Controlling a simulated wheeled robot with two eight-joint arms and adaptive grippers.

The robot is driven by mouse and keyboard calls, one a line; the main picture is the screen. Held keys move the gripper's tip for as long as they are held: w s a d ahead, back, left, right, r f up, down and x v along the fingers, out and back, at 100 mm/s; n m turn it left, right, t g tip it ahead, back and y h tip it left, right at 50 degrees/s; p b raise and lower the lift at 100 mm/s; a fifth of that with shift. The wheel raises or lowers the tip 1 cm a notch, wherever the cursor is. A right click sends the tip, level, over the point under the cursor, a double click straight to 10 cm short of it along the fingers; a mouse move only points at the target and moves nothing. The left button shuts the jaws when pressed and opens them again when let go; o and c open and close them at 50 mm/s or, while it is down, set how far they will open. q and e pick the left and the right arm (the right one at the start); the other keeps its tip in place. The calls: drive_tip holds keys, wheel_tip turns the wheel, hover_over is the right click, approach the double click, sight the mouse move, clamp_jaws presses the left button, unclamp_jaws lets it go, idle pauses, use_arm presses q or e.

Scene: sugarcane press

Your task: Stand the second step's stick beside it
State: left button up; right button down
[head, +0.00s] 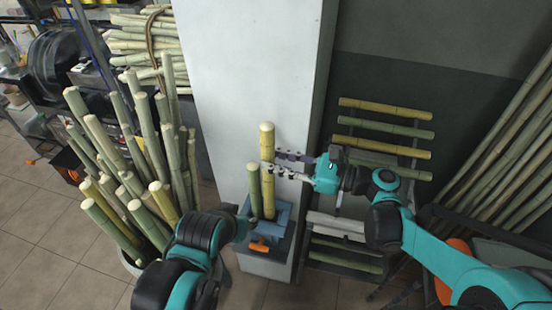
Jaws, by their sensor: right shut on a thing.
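A yellow stick (267,140) stands upright beside a shorter green stick (254,192). Both rise from a blue holder (283,218) at the foot of the white pillar. My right gripper (270,162) comes in from the right and is shut on the yellow stick at about mid-height. The lower ends of both sticks are hidden in the holder. My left gripper (243,227) is low by the holder's left side, mostly hidden behind its own arm; its fingers are not clear. A stepped rack (337,138) at the right carries yellow and green sticks lying across its steps.
A bin full of upright canes (150,170) stands at the left. The white pillar (250,80) rises right behind the holder. An orange handle (260,248) shows at the holder's front. Long canes (515,140) lean at the far right. Tiled floor is free at lower left.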

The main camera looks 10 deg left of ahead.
wheel_tip(320, 180, down, 10)
drive_tip(key=b, duration=0.7)
drive_tip(key=shift+r+b, duration=0.25)
drive_tip(key=shift+b, duration=0.05)
idle(0.4)
drive_tip(key=c, duration=0.6)
unclamp_jaws()
drive_tip(key=shift+o, duration=0.2)
drive_tip(key=d, duration=0.7)
drive_tip(key=shift+s, duration=0.3)
